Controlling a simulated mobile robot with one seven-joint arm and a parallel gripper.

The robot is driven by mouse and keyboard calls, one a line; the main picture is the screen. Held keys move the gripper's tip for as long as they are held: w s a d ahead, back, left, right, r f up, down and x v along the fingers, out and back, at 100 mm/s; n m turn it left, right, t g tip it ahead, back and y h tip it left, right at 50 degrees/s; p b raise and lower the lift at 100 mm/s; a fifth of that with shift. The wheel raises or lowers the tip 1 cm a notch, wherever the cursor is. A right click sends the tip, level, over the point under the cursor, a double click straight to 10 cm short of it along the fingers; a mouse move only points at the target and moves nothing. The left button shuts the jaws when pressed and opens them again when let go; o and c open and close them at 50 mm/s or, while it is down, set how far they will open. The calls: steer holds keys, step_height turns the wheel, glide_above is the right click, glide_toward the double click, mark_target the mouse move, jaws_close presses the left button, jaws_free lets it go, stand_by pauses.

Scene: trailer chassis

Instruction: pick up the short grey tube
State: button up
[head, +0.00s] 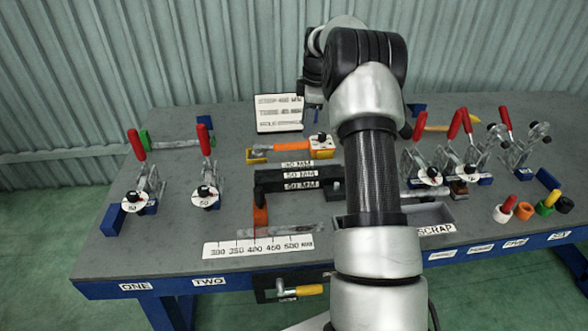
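Several grey tube-like pieces show, and I cannot tell for certain which is the short grey tube. One grey tube (283,231) lies behind the white length scale, beside an orange block. Another grey piece (420,193) lies right of my arm, near the toggle clamps, partly hidden by the arm. My arm rises through the middle and bends at the top. The far end, with my gripper (316,98), is small and partly hidden behind the elbow; its fingers cannot be made out.
Red-handled toggle clamps (147,185) stand at left and more (465,150) at right. A black stepped gauge block (285,181), an orange-and-yellow tool (292,149), a white sign (279,113), a scrap tray (446,214) and coloured caps (524,210) occupy the grey table (175,245).

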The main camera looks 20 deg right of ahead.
glide_above(298, 164)
steer(key=s, duration=0.1)
steer(key=f, duration=0.7)
steer(key=d+f, duration=0.1)
steer(key=f, duration=0.3)
steer(key=shift+s, duration=0.1)
steer(key=shift+w+a+f, duration=0.15)
steer(key=shift+f, duration=0.8)
steer(key=shift+w+a+f, duration=0.15)
steer(key=shift+a+f, duration=0.05)
steer(key=shift+f, duration=0.8)
steer(key=shift+w+a+f, duration=0.15)
steer(key=shift+f, duration=0.8)
steer(key=shift+c, duration=0.4)
jaws_close()
steer(key=shift+r, duration=0.1)
